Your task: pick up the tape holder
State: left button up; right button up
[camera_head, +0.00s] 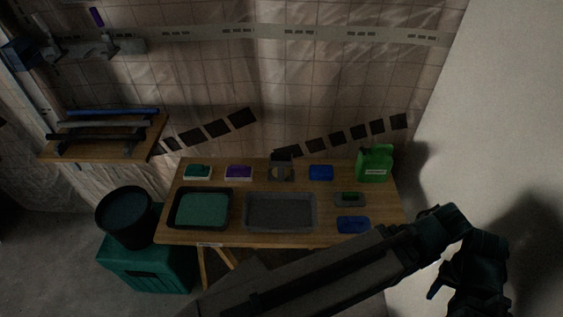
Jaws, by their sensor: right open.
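A dark grey holder-like piece (281,159) with a lighter opening stands at the back middle of the wooden table; it looks like the tape holder, though the dim light hides its detail. My right gripper (445,289) is dark and hangs at the lower right, off the table's right side and well away from the holder. It is open, and I see nothing in it. My left gripper is not in view.
The table (235,239) bears a green-filled tray (232,212), a grey tray (314,212), a green jug (375,164), and several small blue, purple and green items. A black bucket (126,217) stands on a teal box (150,267) at left. A pale wall (510,110) bounds the right.

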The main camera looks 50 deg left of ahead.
aim_at(280, 163)
jog(key=u, duration=1.7)
jog(key=z, duration=2.55)
jog(key=u, duration=2.55)
